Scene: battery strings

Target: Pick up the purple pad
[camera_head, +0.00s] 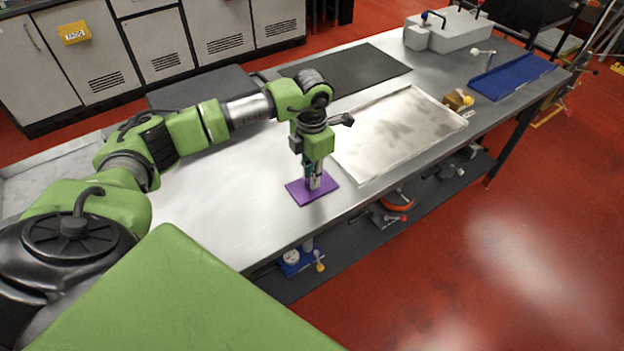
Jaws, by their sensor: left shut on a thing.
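The purple pad (297,193) is a thin flat square at the front edge of the steel workbench (220,222). My left gripper (313,186) points straight down onto the pad, with its fingertips at the middle of the pad. The gripper is shut on the pad. The fingers hide part of the pad's middle, and I cannot tell whether the pad is lifted off the bench. My right gripper is not in view.
A pale metal tray (395,130) lies just right of the gripper. A dark mat (358,72) lies behind. A blue tray (512,77), a small brown block (456,98) and a grey box (450,30) are at the far right. Bare bench is left of the pad.

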